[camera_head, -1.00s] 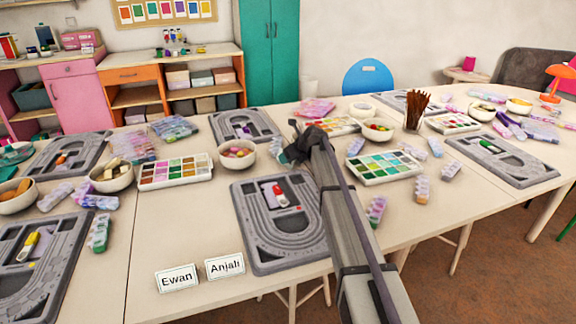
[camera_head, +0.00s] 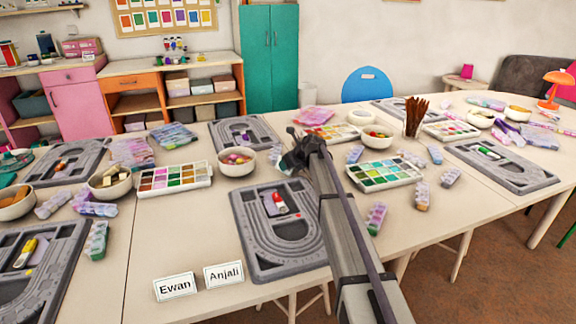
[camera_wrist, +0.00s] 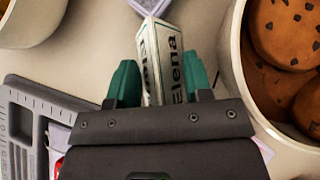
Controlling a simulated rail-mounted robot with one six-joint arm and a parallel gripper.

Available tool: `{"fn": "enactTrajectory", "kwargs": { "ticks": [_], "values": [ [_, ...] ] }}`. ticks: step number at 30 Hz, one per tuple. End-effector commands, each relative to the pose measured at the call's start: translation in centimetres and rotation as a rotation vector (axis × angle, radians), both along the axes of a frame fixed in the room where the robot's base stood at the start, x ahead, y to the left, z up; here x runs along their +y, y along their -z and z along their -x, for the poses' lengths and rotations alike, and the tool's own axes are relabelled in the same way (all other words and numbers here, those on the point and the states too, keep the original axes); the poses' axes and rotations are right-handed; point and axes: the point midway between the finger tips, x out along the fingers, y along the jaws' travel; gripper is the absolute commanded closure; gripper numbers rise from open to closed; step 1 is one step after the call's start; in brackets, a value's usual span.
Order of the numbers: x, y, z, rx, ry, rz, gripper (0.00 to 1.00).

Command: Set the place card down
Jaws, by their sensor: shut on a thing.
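A white folded place card (camera_wrist: 174,62) with "Elena" on it is between the green fingertips of my gripper (camera_wrist: 160,82) in the wrist view. My gripper is shut on it. In the head view my gripper (camera_head: 289,158) is over the table, behind the middle grey bead board (camera_head: 250,240); the card cannot be made out there. Two other place cards, "Ewan" (camera_head: 175,287) and "Anjali" (camera_head: 224,275), stand side by side at the table's front edge, left of that board.
In the wrist view a bowl (camera_wrist: 236,60) of brown speckled round pieces is close right of my gripper, and a grey board (camera_wrist: 28,95) is at the left. A bead bowl (camera_head: 237,170) and palettes (camera_head: 175,187) crowd the table. Bare tabletop (camera_head: 185,235) lies behind the two standing cards.

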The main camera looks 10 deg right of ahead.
Motion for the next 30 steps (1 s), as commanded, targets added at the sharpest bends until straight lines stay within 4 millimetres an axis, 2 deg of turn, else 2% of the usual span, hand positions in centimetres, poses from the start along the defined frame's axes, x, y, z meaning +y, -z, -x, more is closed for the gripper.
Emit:
{"fn": "enactTrajectory", "kwargs": {
  "ticks": [5, 13, 16, 20, 23, 30],
  "values": [
    [0.0, -2.5, 0.0, 0.000, 0.000, 0.000, 0.80],
    [0.0, -9.1, 0.0, 0.000, 0.000, 0.000, 0.80],
    [0.0, -10.2, 0.0, 0.000, 0.000, 0.000, 0.80],
    [0.0, -10.2, 0.0, 0.000, 0.000, 0.000, 0.80],
    [0.0, -11.5, 0.0, 0.000, 0.000, 0.000, 0.80],
    [0.0, -19.0, 0.0, 0.000, 0.000, 0.000, 0.80]
  ]
}}
